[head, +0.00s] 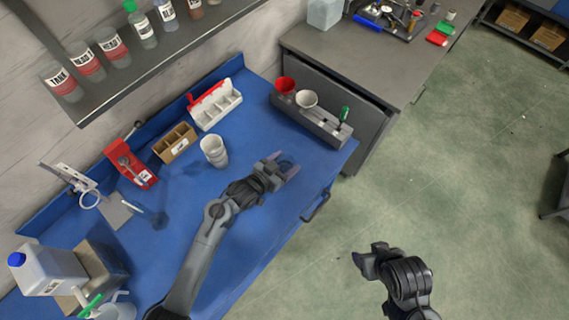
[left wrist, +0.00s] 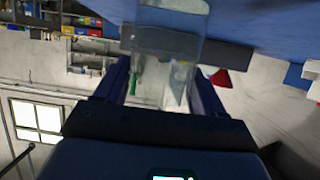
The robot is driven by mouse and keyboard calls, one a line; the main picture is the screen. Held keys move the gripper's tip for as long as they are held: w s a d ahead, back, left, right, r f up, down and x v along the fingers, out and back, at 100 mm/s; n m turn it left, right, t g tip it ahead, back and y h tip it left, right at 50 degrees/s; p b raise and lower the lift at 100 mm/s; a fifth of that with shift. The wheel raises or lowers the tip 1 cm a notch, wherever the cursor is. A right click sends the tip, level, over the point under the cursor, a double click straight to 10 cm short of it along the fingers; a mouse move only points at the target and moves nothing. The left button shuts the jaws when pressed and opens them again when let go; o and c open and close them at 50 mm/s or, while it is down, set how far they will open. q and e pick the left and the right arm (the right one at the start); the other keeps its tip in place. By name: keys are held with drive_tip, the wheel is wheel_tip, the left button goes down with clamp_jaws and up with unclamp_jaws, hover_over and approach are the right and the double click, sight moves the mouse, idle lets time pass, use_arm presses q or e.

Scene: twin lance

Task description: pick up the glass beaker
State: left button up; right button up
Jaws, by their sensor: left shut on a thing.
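My left gripper (head: 281,167) is over the right part of the blue bench, with its fingers closed around a clear glass beaker (head: 287,166). The beaker is faint in the head view. In the left wrist view the see-through beaker (left wrist: 172,17) sits between the two finger pads, with the blue bench top behind it. I cannot tell whether its base touches the bench. My right gripper (head: 364,262) is over the floor, to the right of the bench, away from the beaker. Its finger opening is not clear.
A stack of white cups (head: 214,151) stands left of my left gripper. A grey rack (head: 312,121) with a red cup (head: 285,85), a white cup (head: 306,98) and a green-handled tool lies behind. A brown box (head: 174,143) and a white divided tray (head: 216,106) line the back.

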sight(284, 159)
use_arm(q)
drive_tip(key=shift+r, duration=1.6)
drive_tip(key=s+d+r, duration=0.7)
drive_tip(key=d, duration=0.1)
drive_tip(key=shift+s+d, duration=0.35)
drive_tip(key=shift+r, duration=0.1)
idle(0.4)
